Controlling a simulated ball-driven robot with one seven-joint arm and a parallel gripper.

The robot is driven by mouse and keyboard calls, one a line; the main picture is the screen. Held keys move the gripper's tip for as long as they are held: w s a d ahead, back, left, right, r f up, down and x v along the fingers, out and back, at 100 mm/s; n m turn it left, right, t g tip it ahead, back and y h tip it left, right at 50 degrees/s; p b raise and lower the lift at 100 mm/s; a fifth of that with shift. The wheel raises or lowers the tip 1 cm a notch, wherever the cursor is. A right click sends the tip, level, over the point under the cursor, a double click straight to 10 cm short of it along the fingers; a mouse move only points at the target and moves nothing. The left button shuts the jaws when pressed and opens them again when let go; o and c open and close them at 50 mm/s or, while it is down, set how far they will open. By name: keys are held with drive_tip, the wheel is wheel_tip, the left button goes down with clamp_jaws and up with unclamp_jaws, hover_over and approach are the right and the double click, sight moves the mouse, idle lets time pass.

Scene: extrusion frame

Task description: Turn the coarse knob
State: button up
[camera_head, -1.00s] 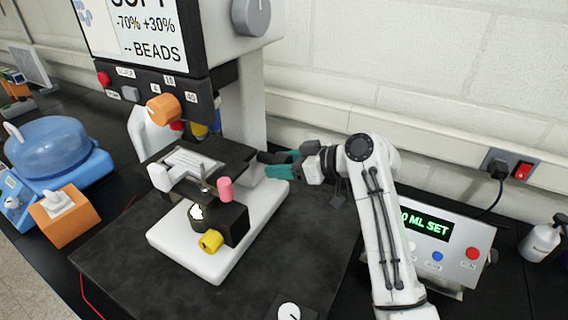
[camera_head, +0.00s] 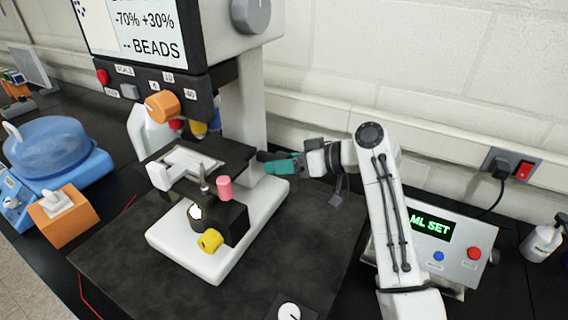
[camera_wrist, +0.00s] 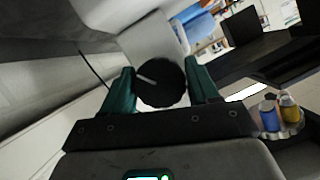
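The coarse knob is the round black knob (camera_wrist: 162,84) with a short white mark, in the wrist view. It sits on the side of the white-grey microscope stand (camera_head: 240,110). My gripper (camera_head: 268,161) reaches it from the right in the head view. In the wrist view, the teal fingers of my gripper (camera_wrist: 161,88) lie one on each side of the knob, with no clear gap, so they look shut on it. In the head view the knob is mostly hidden by the fingers and the stage.
A yellow knob (camera_head: 209,240), a pink knob (camera_head: 224,188) and the dark stage (camera_head: 232,153) are left of my gripper. A control box with a green display (camera_head: 430,226) stands behind my arm at right. The wall is close behind.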

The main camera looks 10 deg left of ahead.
drive_tip(key=o, duration=0.3)
drive_tip(key=b+v, duration=0.2)
drive_tip(key=v, duration=0.8)
drive_tip(key=shift+d, duration=0.4)
drive_tip(key=shift+r, duration=0.1)
idle(0.9)
